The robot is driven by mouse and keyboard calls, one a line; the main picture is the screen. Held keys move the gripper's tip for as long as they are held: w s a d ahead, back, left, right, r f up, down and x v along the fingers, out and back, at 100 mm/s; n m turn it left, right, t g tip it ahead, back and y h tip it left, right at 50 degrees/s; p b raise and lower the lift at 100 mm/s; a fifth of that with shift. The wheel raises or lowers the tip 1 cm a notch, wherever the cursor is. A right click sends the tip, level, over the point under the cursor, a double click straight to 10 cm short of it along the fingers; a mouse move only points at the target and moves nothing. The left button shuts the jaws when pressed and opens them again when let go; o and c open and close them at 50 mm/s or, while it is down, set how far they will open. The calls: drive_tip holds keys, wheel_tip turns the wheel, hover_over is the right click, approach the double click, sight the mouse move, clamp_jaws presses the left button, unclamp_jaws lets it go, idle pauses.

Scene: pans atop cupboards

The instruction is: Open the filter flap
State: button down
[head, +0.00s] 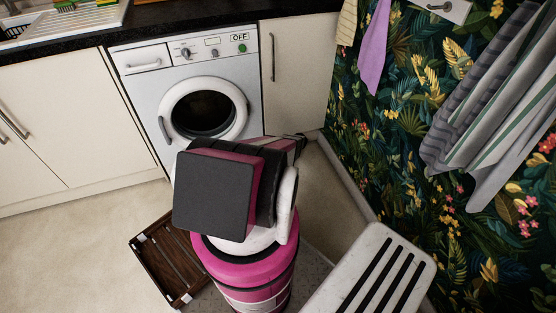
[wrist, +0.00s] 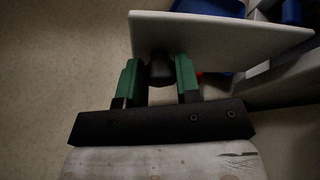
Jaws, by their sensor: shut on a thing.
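The white washing machine (head: 188,85) stands between cupboards in the head view, with its round door closed. Its lower front is hidden behind my arm there, so the flap does not show in that view. In the wrist view, a pale flat panel (wrist: 225,38), which looks like the filter flap, stands out at a slant across the top. My gripper (wrist: 160,68) has its green fingers on both sides of a dark handle-like piece (wrist: 160,71) at the panel's near edge and is shut on it. My gripper is not clearly visible in the head view.
Blue parts (wrist: 210,7) and a small red spot show around the panel. A wooden slatted crate (head: 168,260) lies on the floor at left. A white slatted stool or rack (head: 425,268) is at lower right. Cloths (head: 495,95) hang on the right wall.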

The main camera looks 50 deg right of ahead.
drive_tip(key=c, duration=0.8)
unclamp_jaws()
drive_tip(key=v, duration=1)
drive_tip(key=shift+d+r, duration=0.15)
drive_tip(key=shift+d, duration=0.15)
